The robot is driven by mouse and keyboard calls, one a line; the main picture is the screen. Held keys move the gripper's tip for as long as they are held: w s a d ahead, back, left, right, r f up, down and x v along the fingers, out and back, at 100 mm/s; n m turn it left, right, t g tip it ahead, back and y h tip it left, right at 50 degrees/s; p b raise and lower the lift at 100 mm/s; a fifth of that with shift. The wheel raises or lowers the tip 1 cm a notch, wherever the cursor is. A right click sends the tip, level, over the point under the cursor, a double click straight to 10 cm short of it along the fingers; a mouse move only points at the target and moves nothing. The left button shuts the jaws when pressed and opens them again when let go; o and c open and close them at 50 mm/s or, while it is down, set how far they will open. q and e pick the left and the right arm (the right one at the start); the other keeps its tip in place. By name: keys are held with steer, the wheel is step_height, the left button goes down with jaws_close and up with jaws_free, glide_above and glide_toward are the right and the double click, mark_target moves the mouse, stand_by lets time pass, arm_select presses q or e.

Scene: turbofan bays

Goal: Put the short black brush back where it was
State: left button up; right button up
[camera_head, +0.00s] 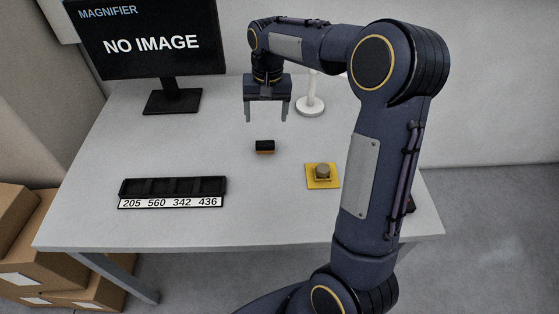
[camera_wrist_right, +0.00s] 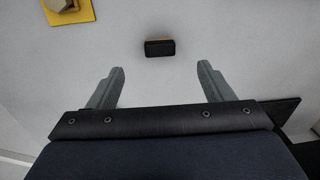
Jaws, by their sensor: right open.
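The short black brush (camera_head: 265,147) lies on the white table, black on top with a tan lower edge. In the right wrist view the brush (camera_wrist_right: 160,47) shows beyond the fingertips, roughly centred between them. My right gripper (camera_head: 266,114) is open and empty, pointing down above the table on the far side of the brush, apart from it. Its two grey fingers also show in the wrist view (camera_wrist_right: 161,80). My left gripper does not show.
A black tray (camera_head: 172,200) with compartments and a number label lies at the front left. A yellow plate (camera_head: 322,182) bears a round grey-brown piece. A white stand (camera_head: 310,107) and a monitor (camera_head: 147,42) reading "NO IMAGE" stand at the back. Table around the brush is clear.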

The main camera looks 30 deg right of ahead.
steer(key=s+a+r+n+t+y, duration=0.1)
steer(key=s+a+r, duration=0.15)
steer(key=s, duration=0.45)
steer(key=s+a+r+n+t+y, duration=0.1)
steer(key=s+a+r, duration=0.15)
steer(key=s, duration=0.35)
steer(key=s+a+f+n+t, duration=0.1)
steer(key=s+a+f, duration=0.1)
steer(key=s, duration=0.5)
steer(key=s+a+f+n+t+y, duration=0.1)
steer(key=s+a+t, duration=0.1)
steer(key=s+a, duration=0.2)
steer(key=s, duration=0.2)
steer(key=shift+s+f, duration=0.35)
steer(key=shift+f, duration=0.05)
steer(key=shift+r, duration=0.1)
